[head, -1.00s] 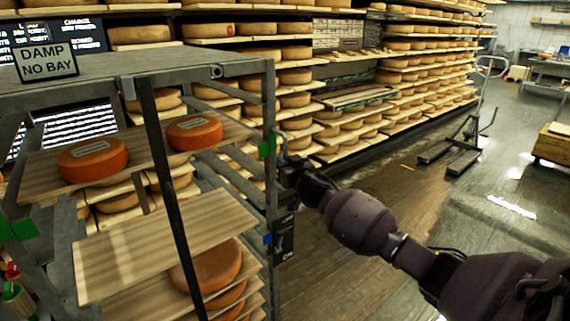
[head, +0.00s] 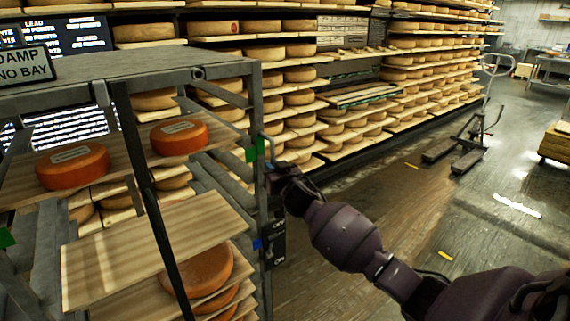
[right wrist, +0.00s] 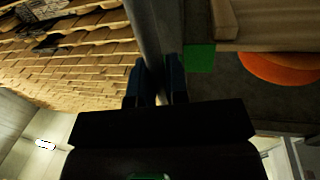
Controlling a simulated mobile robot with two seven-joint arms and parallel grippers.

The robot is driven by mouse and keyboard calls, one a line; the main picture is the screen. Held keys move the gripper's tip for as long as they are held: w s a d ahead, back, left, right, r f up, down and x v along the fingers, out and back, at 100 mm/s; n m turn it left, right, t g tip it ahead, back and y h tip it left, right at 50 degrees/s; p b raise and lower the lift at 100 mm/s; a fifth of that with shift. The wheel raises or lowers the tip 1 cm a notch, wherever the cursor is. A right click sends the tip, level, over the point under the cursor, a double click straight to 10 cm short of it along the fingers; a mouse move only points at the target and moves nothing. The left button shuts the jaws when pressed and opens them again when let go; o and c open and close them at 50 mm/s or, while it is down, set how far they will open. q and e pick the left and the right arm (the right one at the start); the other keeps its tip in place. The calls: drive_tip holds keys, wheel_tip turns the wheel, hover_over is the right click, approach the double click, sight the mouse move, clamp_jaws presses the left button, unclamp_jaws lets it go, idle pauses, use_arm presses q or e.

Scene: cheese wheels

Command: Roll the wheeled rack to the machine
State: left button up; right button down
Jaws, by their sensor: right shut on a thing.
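The wheeled rack (head: 205,68) is a grey metal frame with wooden boards, filling the left of the head view. Orange cheese wheels (head: 73,165) sit on its boards. A sign reading DAMP NO BAY (head: 28,66) stands on its top. My right gripper (head: 272,168) is at the rack's right corner post. In the right wrist view its fingers (right wrist: 156,85) are shut around a grey upright bar (right wrist: 148,40) of the rack, beside a green tag (right wrist: 200,57). My left gripper is not in view. The rack's wheels are out of view, and I cannot identify the machine.
Long wall shelves (head: 345,97) full of cheese wheels run behind the rack. A pallet jack (head: 465,140) stands on the floor at the right, near a wooden stack (head: 556,142) at the right edge.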

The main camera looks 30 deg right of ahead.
drive_tip(key=a, duration=0.5)
drive_tip(key=shift+s+a+r, duration=0.15)
drive_tip(key=shift+s+r, duration=0.05)
drive_tip(key=shift+d+f, duration=0.1)
drive_tip(key=shift+d, duration=0.15)
drive_tip(key=c, duration=1.1)
unclamp_jaws()
drive_tip(key=shift+c, duration=0.2)
drive_tip(key=shift+a, duration=0.15)
drive_tip(key=shift+s+f, duration=0.1)
drive_tip(key=s+a, duration=0.1)
drive_tip(key=s, duration=0.9)
drive_tip(key=shift+s+a, duration=0.15)
drive_tip(key=shift+s, duration=0.15)
